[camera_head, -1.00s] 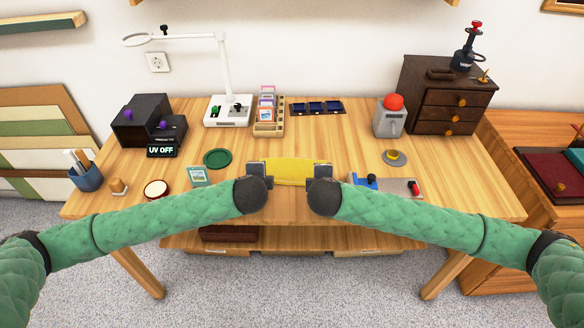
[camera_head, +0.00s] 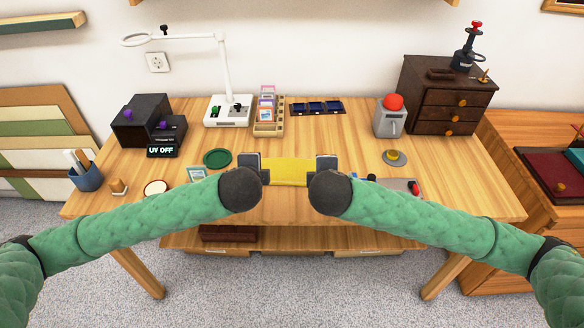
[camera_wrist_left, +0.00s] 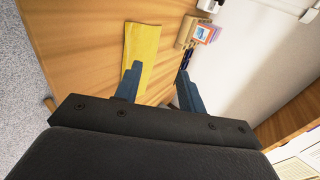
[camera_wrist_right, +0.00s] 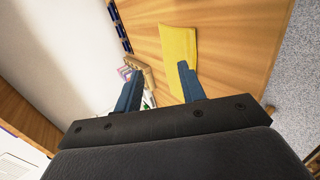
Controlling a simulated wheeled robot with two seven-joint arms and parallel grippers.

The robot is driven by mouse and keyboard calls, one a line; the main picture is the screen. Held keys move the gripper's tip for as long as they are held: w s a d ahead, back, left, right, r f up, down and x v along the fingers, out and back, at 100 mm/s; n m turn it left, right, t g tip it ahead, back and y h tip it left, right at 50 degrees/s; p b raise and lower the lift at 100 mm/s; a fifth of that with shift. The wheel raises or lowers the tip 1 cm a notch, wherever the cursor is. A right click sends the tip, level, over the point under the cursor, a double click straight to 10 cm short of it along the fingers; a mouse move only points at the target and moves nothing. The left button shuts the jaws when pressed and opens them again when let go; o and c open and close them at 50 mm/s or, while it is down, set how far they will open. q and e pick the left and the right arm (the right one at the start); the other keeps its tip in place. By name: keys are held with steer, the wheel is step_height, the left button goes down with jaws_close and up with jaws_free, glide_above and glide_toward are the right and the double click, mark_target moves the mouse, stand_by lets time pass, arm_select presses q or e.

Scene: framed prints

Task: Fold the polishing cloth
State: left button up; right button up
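The yellow polishing cloth (camera_head: 286,171) lies flat on the wooden table near its front edge, between my two grippers. It also shows beyond the fingers in the left wrist view (camera_wrist_left: 143,48) and the right wrist view (camera_wrist_right: 179,45). My left gripper (camera_head: 250,162) is at the cloth's left end, and my right gripper (camera_head: 326,163) is at its right end. In the wrist views both pairs of fingers, left (camera_wrist_left: 160,78) and right (camera_wrist_right: 158,80), are apart with nothing between them. One finger of each overlaps the cloth in view; I see no grip on it.
A green round pad (camera_head: 217,159) and a small framed print (camera_head: 197,174) lie to the left. A red-handled tool (camera_head: 414,187) and a round yellow-topped item (camera_head: 395,157) are to the right. Blue trays (camera_head: 317,107) and a card rack (camera_head: 268,128) stand behind. The table between is clear.

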arm_select(q)
steer(key=shift+s+r, duration=0.25)
steer(key=shift+r, duration=0.1)
arm_select(e)
steer(key=shift+s+r, duration=0.25)
steer(key=shift+r, duration=0.1)
arm_select(q)
steer(key=shift+n, duration=0.3)
arm_select(e)
steer(key=shift+m, duration=0.3)
